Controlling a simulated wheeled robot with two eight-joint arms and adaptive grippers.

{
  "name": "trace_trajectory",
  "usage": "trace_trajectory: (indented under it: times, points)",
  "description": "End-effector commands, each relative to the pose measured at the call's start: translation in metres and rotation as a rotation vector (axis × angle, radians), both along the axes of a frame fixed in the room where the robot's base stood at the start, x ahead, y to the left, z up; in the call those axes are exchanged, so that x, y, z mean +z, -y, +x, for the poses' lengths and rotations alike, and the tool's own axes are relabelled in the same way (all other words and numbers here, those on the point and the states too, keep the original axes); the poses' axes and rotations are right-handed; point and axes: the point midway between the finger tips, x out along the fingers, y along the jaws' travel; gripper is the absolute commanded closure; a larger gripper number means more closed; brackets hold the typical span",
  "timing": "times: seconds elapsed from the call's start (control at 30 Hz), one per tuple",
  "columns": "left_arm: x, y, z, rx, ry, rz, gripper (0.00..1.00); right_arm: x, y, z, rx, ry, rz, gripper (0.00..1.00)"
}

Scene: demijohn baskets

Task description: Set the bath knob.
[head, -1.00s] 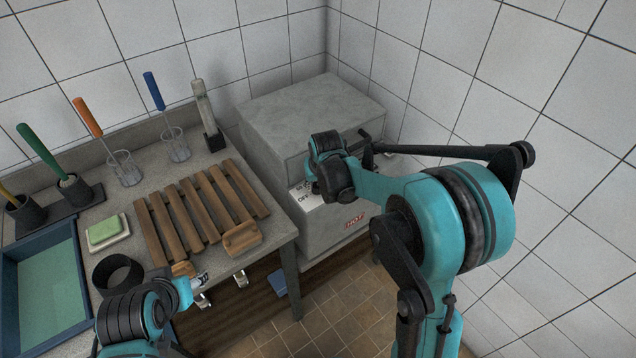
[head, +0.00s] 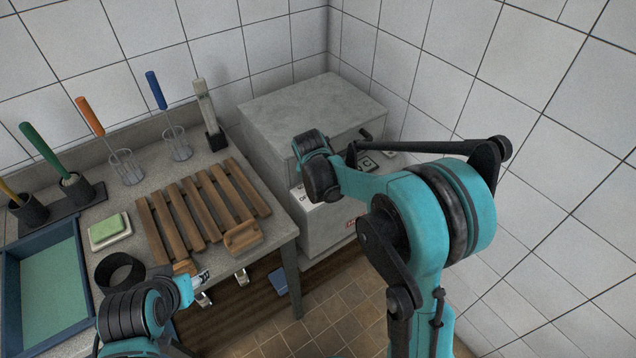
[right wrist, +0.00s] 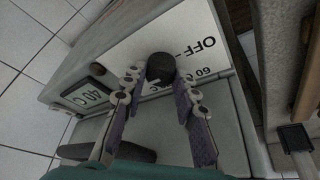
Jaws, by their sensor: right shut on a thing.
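The bath is a grey box (head: 312,108) in the corner, with a sloped white dial panel marked OFF and 60 (right wrist: 192,35). A dark round knob (right wrist: 160,67) sits on this panel in the right wrist view. My right gripper (right wrist: 162,80) is shut on the knob, one finger on each side. A small display (right wrist: 88,94) reading about 40 C is beside it and also shows in the head view (head: 367,163). In the head view my right wrist hides the knob. My left gripper (head: 197,283) is low by the table's front edge, its fingers unclear.
The grey table (head: 215,262) left of the bath holds a wooden slatted rack (head: 200,212), a soap dish (head: 108,230), brushes in holders and a blue tray (head: 45,285). Tiled walls close in behind and right. Brown floor shows in front.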

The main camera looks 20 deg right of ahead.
Motion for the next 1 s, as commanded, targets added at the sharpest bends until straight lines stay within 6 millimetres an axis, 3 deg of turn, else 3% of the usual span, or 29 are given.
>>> trace_trajectory:
  times: [0.17, 0.2, 0.27, 0.67, 1.0]
  points:
    - [0.0, 0.0, 0.0, 0.0, 0.0, 0.0, 0.5, 0.0, 0.0, 0.0, 0.0, 0.0, 0.0, 1.0]
    - [0.0, 0.0, 0.0, 0.0, 0.0, 0.0, 0.5, 0.0, 0.0, 0.0, 0.0, 0.0, 0.001, 0.64]
    - [0.0, 0.0, 0.0, 0.0, 0.0, 0.0, 0.5, 0.0, 0.0, 0.0, 0.0, 0.0, 0.001, 0.5]
    - [0.0, 0.0, 0.0, 0.0, 0.0, 0.0, 0.5, 0.007, -0.001, -0.003, 0.001, 0.0, 0.0, 0.5]
    - [0.0, 0.0, 0.0, 0.0, 0.0, 0.0, 0.5, 0.07, -0.013, -0.027, 0.002, 0.0, 0.0, 0.5]
